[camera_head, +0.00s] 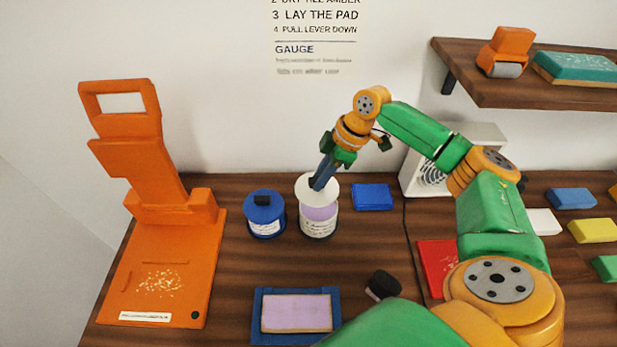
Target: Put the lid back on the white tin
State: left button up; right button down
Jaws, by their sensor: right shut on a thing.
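The white tin (318,228) stands on the dark wood counter, with a label on its side. Its open top shows a lilac content. The white round lid (328,195) is over the back part of the tin's mouth, and the lilac shows below its front edge. My right gripper (317,184) points down at the lid's middle and is shut on the lid; the grip itself is small and partly hidden. Whether the lid touches the rim I cannot tell. My left gripper is not in view.
A blue-lidded tin (264,223) stands close left of the white tin. A blue block (372,197) lies to its right. An orange lever press (165,270) stands at left. A blue tray (258,320) with a lilac pad and a black-ended object (383,285) lie in front.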

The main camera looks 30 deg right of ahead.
aim_at(328, 187)
jog(key=shift+s+d+f+b, duration=0.25)
jog(key=shift+f+b, duration=0.2)
jog(key=shift+s+d+f+b, duration=0.2)
jog(key=shift+d+f+b, duration=0.05)
jog(key=shift+f+b, duration=0.15)
jog(key=b+x, duration=0.3)
jog(key=shift+d+f+b, duration=0.1)
jog(key=shift+d+b, duration=0.15)
jog(key=shift+b, duration=0.05)
jog(key=shift+a+f, duration=0.1)
jog(key=shift+f, duration=0.25)
jog(key=shift+s+f, duration=0.1)
jog(key=shift+f, duration=0.35)
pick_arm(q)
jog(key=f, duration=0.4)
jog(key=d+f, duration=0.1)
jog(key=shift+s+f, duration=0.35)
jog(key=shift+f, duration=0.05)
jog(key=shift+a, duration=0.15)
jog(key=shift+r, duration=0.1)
pick_arm(e)
jog(key=shift+r, duration=0.1)
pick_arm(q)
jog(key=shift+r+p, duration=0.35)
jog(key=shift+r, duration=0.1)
